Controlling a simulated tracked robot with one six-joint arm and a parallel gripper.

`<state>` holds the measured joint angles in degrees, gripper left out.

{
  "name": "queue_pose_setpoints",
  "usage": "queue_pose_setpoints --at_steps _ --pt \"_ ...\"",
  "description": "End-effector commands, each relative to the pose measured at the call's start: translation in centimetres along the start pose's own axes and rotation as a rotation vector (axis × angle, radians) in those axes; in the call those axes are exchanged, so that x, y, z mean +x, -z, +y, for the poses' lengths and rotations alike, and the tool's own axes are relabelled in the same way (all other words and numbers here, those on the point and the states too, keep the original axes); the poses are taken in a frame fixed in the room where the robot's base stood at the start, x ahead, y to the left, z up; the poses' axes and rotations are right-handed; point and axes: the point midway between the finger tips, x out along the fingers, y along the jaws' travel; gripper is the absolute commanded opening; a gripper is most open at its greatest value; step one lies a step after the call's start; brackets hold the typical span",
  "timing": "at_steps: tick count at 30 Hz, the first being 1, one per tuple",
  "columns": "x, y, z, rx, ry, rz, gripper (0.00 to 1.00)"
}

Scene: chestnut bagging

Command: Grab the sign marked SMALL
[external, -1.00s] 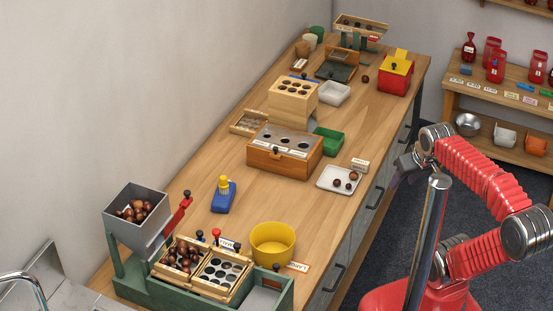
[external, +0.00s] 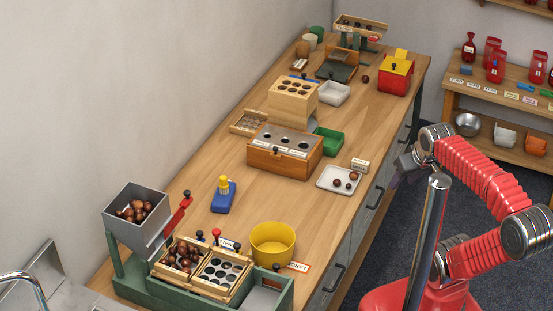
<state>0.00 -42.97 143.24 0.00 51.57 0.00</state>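A small white sign (external: 228,243) stands behind the green sorter, left of the yellow bowl. Its dark lettering seems to end in "ALL", but it is partly hidden and too small to read surely. A second sign (external: 298,267) with an orange border lies right of the yellow bowl and seems to read LARGE. A white card or block (external: 360,164) with tiny unreadable print stands by the white tray. My gripper (external: 402,168) hangs beyond the bench's right edge, apart from all the signs. Its fingers are small and dark, so I cannot tell whether it is open.
The yellow bowl (external: 272,245) stands close to the white sign. The green sorter (external: 203,291) with chestnuts fills the near end. A blue tool with a yellow top (external: 223,196), a wooden box (external: 285,155) and a white tray (external: 328,181) stand farther back. Bare bench (external: 285,203) lies between.

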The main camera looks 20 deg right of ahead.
Motion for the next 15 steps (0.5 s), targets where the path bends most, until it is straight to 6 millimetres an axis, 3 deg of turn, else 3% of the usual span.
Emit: queue_pose_setpoints --at_steps 12,15 --pt "-0.01 0.02 0.33 0.011 -0.006 -0.001 0.30" --pt "0.78 -0.22 0.94 0.030 -0.015 -0.030 0.30"
